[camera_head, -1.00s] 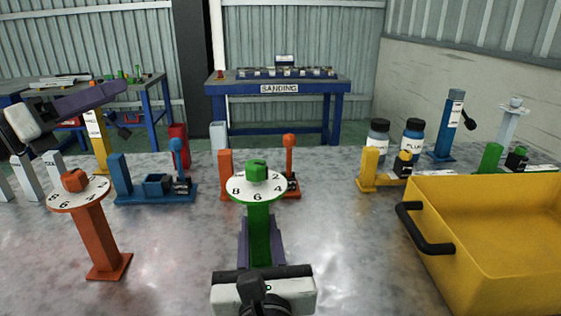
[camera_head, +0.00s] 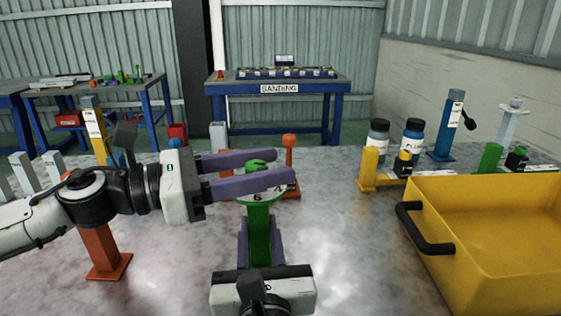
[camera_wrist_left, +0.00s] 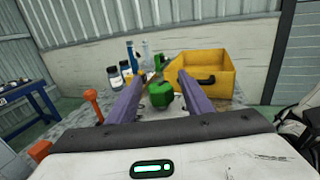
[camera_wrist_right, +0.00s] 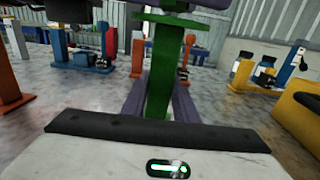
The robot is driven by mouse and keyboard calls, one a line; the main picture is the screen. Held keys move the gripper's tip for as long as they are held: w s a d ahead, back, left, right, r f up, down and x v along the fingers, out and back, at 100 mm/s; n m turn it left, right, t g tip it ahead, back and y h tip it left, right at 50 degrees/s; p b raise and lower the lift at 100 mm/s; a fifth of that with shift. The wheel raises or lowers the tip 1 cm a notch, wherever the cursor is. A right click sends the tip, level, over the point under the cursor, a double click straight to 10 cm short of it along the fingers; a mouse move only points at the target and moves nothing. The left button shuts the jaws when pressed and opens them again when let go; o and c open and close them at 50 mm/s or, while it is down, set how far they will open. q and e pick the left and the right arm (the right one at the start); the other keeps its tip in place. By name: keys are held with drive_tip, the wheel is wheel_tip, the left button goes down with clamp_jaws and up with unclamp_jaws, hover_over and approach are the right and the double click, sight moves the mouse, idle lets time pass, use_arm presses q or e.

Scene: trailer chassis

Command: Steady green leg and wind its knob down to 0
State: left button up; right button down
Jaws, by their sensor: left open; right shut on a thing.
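The green leg (camera_head: 258,236) stands upright on the table, topped by a white numbered dial (camera_head: 257,199) and a green knob (camera_head: 256,164). My right gripper (camera_wrist_right: 157,100) is shut on the leg's post, low down, with a purple finger on each side. My left gripper (camera_head: 285,168) is open and reaches in from the left at knob height. In the left wrist view the knob (camera_wrist_left: 160,94) lies between the two purple fingers, apart from both. The fingers hide much of the dial, so its reading cannot be told.
A yellow bin (camera_head: 480,190) with a black handle stands at the right. An orange leg (camera_head: 101,250) stands at left, its top behind my left arm. Bottles (camera_head: 412,138) and coloured posts stand behind. The table between the green leg and bin is clear.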

use_arm(q)
drive_tip(key=shift+x, duration=1.35)
drive_tip(key=c, duration=1.1)
drive_tip(key=shift+o, duration=0.2)
drive_tip(key=shift+w+t, duration=0.1)
drive_tip(key=shift+t, duration=0.2)
